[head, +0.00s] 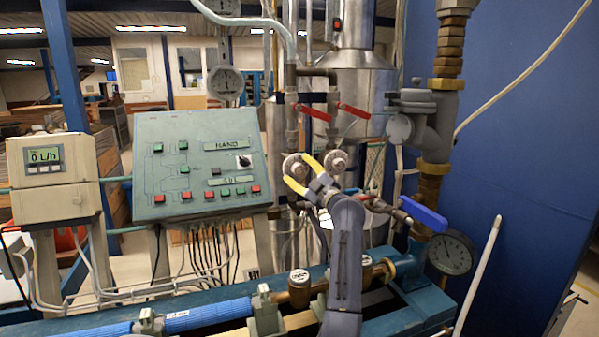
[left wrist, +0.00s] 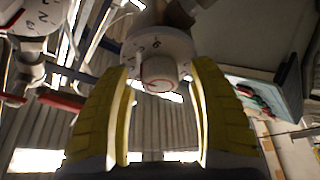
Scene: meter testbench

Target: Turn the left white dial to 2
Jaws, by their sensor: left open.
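The left white dial (head: 291,164) is on the pipework right of the green panel, partly covered by my left gripper (head: 298,171). The right white dial (head: 337,161) is just beside it. In the left wrist view, a round white dial (left wrist: 172,46) with dark markings faces me, its knob (left wrist: 158,76) sticking out between the tips of my yellow fingers. The fingers are open on either side of the knob; whether they touch it I cannot tell. The other dial (left wrist: 38,16) shows at upper left there. The dial's setting is not readable. My right gripper is not in view.
Red-handled valves (head: 352,110) are above the dials. A blue valve handle (head: 422,214) is to the lower right. The green control panel (head: 200,150) is at left, with a flow meter (head: 52,165) beyond it. A blue pipe (head: 205,315) runs below.

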